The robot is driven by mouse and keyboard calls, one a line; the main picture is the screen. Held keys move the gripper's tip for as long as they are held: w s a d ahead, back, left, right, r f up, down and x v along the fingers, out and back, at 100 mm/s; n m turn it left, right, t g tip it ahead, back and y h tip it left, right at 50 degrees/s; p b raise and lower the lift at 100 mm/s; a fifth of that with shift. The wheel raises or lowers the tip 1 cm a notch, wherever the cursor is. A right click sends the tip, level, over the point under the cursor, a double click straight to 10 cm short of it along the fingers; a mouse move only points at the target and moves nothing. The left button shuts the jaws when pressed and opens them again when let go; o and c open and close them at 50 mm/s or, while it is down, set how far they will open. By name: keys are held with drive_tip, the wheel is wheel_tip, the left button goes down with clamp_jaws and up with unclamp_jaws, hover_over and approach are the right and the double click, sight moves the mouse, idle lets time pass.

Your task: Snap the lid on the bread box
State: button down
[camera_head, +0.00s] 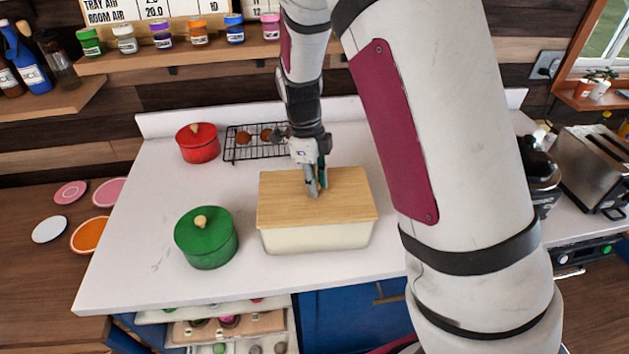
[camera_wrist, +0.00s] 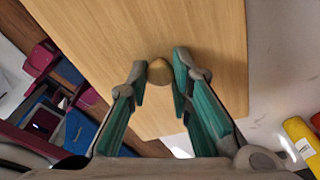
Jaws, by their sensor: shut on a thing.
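The bread box (camera_head: 316,238) is a cream rectangular box on the white counter. Its light wooden lid (camera_head: 345,188) lies over its top, looking level and lined up with the walls. I cannot tell whether it is snapped down. My gripper (camera_head: 316,192) points down at the middle of the lid. In the wrist view my gripper (camera_wrist: 160,82) has its two teal-padded fingers on either side of the lid's round wooden knob (camera_wrist: 160,71) and is shut on it. The lid (camera_wrist: 190,30) fills the middle of that view and hides the box below.
A green pot (camera_head: 206,245) with a lid stands left of the box on the counter (camera_head: 135,240). A red pot (camera_head: 198,148) and a wire rack (camera_head: 240,150) with round brown items stand behind. A toaster (camera_head: 592,165) is at the far right. Counter space before the box is clear.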

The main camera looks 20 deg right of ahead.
idle(0.4)
drive_tip(key=c, duration=0.9)
unclamp_jaws()
drive_tip(key=shift+r+p, duration=1.25)
drive_tip(key=shift+r, duration=2.25)
drive_tip(key=shift+c, duration=0.4)
clamp_jaws()
drive_tip(key=shift+f, duration=2.45)
